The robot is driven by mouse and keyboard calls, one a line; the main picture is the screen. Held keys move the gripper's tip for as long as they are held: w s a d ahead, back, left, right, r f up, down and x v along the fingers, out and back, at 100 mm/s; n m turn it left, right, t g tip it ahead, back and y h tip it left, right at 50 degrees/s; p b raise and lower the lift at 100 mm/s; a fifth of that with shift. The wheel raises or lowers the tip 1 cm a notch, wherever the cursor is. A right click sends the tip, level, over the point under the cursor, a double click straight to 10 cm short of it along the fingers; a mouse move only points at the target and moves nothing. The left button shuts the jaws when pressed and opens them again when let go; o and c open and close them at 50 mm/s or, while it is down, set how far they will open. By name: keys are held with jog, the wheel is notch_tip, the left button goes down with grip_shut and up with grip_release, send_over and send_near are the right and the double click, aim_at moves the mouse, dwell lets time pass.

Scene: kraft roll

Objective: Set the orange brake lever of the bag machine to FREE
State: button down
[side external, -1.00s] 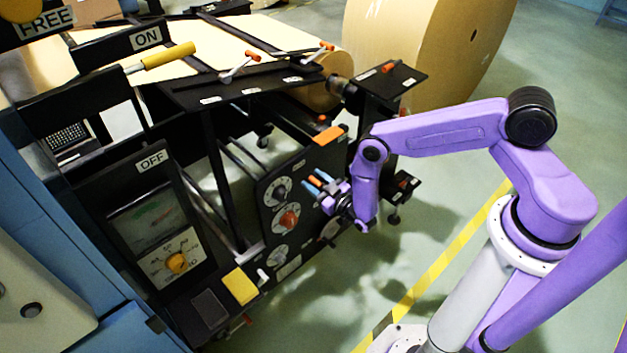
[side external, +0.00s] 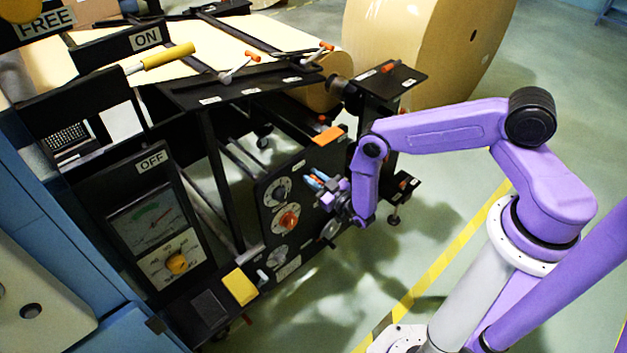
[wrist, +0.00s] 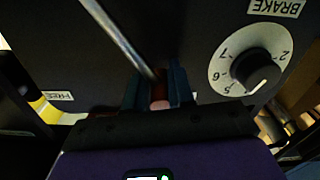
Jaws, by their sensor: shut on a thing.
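My gripper (side external: 317,181) is at the black side panel (side external: 276,190) of the bag machine. In the wrist view its two blue fingers (wrist: 156,91) are shut on the brake lever, whose small reddish-orange end (wrist: 160,104) shows between them. A bare metal rod (wrist: 118,36) runs from the upper left down toward the fingers. A FREE label (wrist: 58,96) is on the panel left of the fingers. The fingers and palm hide most of the handle, and I cannot tell the lever's exact setting.
A numbered dial (wrist: 248,70) under a BRAKE label (wrist: 276,7) is right of the fingers. A red knob (side external: 289,219) is on the same panel. A yellow-handled lever (side external: 168,56) is by an ON sign, with a separate FREE sign (side external: 45,22) nearby. Open floor lies around my base.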

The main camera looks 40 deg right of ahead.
aim_at(337, 153)
jog(key=d+m, duration=0.3)
jog(key=d+r+m, duration=0.1)
jog(key=d+m, duration=0.6)
jog(key=shift+r, duration=0.15)
jog(key=shift+d+f+m, duration=0.25)
jog(key=shift+d+m, duration=0.25)
jog(key=shift+d+f+m, duration=0.2)
jog(key=shift+d+m, duration=0.3)
jog(key=shift+s+d+f, duration=0.1)
jog(key=shift+d+f, duration=0.35)
jog(key=shift+d, duration=0.15)
jog(key=shift+f, duration=0.1)
jog(key=c, duration=1)
grip_release()
jog(key=shift+d, duration=0.1)
jog(key=shift+c, duration=0.2)
jog(key=s, duration=0.7)
jog(key=shift+s, duration=0.2)
